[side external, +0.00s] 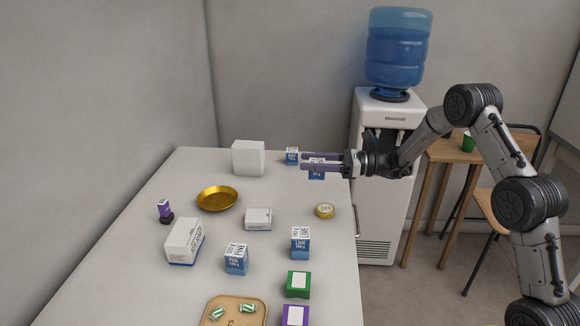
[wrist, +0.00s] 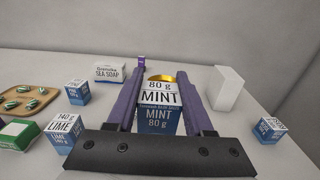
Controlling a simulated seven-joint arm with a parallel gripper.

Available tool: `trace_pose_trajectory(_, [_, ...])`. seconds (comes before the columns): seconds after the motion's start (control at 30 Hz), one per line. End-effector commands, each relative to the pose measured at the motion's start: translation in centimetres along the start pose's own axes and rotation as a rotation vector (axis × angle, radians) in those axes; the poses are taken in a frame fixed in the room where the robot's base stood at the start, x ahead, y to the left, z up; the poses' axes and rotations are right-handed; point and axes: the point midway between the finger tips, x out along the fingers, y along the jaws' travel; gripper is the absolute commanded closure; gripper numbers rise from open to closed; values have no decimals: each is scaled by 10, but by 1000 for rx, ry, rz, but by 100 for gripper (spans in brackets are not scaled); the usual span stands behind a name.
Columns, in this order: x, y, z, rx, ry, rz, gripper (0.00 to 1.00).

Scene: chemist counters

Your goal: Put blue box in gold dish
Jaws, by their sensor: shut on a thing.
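My gripper (side external: 306,161) is shut on a blue and white box (side external: 317,174), held near the right edge of the counter. In the wrist view this box (wrist: 156,115) reads "MINT 80 g" and sits upright between the purple fingers of my gripper (wrist: 158,92). The gold dish (side external: 217,199) is a round shallow dish on the left part of the counter, and looks empty. In the wrist view only a sliver of the gold dish (wrist: 162,77) shows behind the held box. I cannot tell the height of the box above the counter.
More blue boxes stand on the counter: one at the back (side external: 292,156), one at the middle right (side external: 300,242) and one at the front (side external: 236,259).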

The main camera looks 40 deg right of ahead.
Motion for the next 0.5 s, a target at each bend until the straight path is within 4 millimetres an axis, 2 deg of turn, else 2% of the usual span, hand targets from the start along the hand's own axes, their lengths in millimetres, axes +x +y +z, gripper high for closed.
trace_pose_trajectory(0.13, [-2,-10,0,-1,11,-61,100])
trace_pose_trajectory(0.2, [6,-14,1,-2,15,-92,100])
trace_pose_trajectory(0.37, [46,-5,9,-2,18,-129,100])
trace_pose_trajectory(0.5, [88,19,18,2,14,-123,100])
